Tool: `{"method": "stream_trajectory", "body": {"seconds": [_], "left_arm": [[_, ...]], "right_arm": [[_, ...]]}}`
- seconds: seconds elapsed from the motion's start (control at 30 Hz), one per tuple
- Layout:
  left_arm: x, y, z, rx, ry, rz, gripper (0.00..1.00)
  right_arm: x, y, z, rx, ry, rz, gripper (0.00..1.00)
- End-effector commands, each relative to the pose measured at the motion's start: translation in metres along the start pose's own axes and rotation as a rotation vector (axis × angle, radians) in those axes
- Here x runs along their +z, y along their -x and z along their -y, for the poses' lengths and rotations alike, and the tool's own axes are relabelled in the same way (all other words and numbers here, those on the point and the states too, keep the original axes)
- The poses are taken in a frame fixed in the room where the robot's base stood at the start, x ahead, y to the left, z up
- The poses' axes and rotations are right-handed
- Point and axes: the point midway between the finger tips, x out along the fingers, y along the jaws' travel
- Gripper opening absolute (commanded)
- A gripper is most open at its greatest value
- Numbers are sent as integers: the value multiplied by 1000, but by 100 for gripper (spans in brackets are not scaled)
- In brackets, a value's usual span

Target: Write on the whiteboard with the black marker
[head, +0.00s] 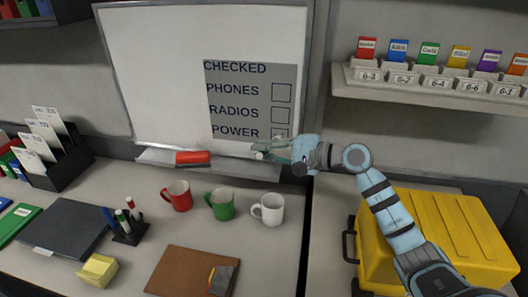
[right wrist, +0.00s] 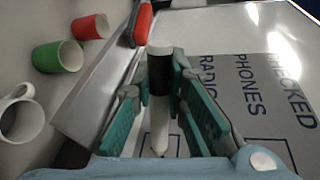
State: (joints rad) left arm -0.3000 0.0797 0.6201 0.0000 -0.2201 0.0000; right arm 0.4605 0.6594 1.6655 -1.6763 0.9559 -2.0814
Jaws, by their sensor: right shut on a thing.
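The whiteboard (head: 150,60) hangs on the back wall, with a grey panel (head: 235,82) reading CHECKED, PHONES, RADIOS and POWER. The PHONES and RADIOS boxes look empty; the POWER box is partly hidden by my gripper. My right gripper (head: 275,150) is at the board's lower right, by its bottom edge. In the right wrist view my right gripper (right wrist: 168,95) is shut on the marker (right wrist: 160,120), a white barrel with a black band. I cannot tell whether the marker touches the board. My left gripper is not in view.
A red eraser (head: 193,157) lies on the board's tray (head: 235,167). Red (head: 177,196), green (head: 220,204) and white (head: 268,209) mugs stand below. A pen holder (head: 130,229) is at left. A yellow case (head: 435,235) fills the right, under the shelf (head: 430,92).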

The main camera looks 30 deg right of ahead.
Motion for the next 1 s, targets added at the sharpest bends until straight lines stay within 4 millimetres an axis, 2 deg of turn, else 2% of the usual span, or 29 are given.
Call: {"method": "stream_trajectory", "body": {"seconds": [1.0], "left_arm": [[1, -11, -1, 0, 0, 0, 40]], "right_arm": [[0, 10, 10, 0, 0, 0, 0]]}}
